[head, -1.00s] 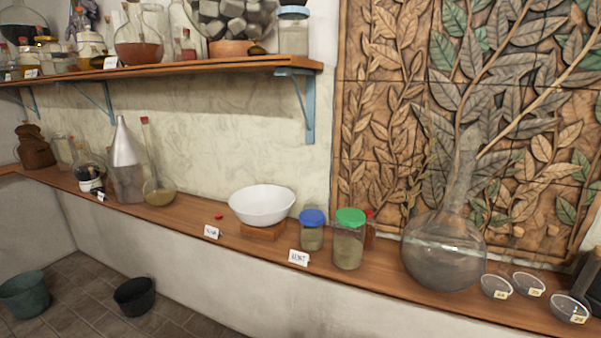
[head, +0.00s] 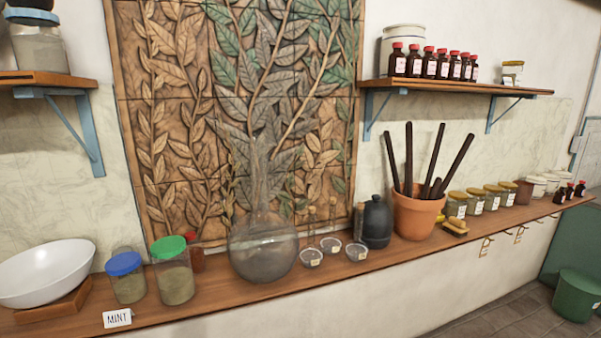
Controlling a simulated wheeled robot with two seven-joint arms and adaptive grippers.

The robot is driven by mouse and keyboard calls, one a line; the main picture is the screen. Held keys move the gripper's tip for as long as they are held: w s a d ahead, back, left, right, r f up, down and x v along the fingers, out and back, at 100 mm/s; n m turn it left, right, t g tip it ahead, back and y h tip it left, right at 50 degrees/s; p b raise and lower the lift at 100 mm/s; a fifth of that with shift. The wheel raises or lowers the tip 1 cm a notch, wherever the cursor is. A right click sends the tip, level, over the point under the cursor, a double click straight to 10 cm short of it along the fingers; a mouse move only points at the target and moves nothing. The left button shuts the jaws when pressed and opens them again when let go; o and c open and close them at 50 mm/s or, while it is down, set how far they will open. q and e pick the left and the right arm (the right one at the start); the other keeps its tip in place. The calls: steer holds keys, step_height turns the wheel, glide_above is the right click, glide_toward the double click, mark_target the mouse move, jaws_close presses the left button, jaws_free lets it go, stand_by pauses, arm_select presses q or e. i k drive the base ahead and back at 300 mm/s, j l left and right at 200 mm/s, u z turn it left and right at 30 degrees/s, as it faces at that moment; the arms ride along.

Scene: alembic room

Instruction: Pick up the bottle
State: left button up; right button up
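Several things here could be called a bottle, and I cannot tell which one the task names. A row of small brown bottles with red caps and pale labels (head: 430,66) stands on the upper right shelf. A dark, matte bottle (head: 376,222) stands on the counter left of a terracotta pot. A large round clear flask (head: 263,247) with a long neck stands at the counter's middle. A few small dark bottles with red caps (head: 570,191) stand at the counter's far right end. Neither of my grippers is in view.
The long wooden counter (head: 215,292) holds a white bowl (head: 45,272), a blue-lidded jar (head: 127,279), a green-lidded jar (head: 173,272), small glass dishes (head: 330,249), the terracotta pot with dark rods (head: 416,215) and yellow-lidded jars (head: 475,202). A green bin (head: 577,296) stands on the floor.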

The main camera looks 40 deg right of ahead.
mark_target(558, 197)
steer(key=z, duration=3)
